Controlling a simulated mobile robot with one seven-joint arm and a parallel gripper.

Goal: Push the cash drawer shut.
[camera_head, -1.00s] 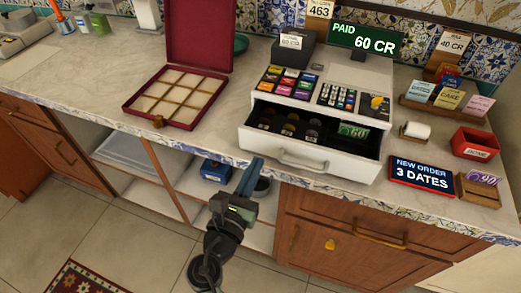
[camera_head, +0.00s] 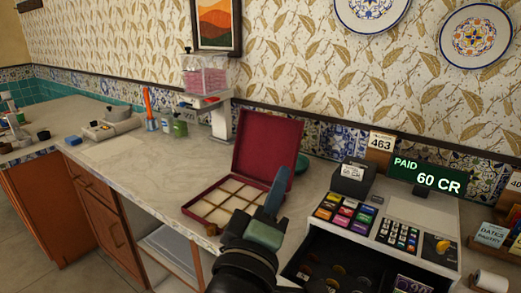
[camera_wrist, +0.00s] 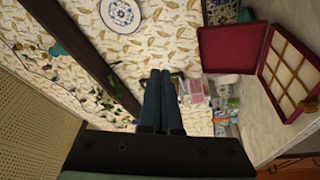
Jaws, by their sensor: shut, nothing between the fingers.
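The cash drawer (camera_head: 335,274) juts out open below the register (camera_head: 380,225) at the lower right of the head view. Coins and a note lie in its dark compartments; its front and handle are cut off by the bottom edge of the picture. My gripper (camera_head: 277,183) points up, left of the drawer and in front of the red box. It does not appear to touch the drawer. In the wrist view my gripper (camera_wrist: 160,75) has its two dark fingers together with nothing between them. The drawer is not in the wrist view.
An open red box (camera_head: 225,205) with empty compartments stands on the counter left of the register. A display reading PAID 60 CR (camera_head: 427,176) stands behind the register. A dispenser (camera_head: 208,90) and bottles stand farther left. Bare counter (camera_head: 150,175) lies left of the box.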

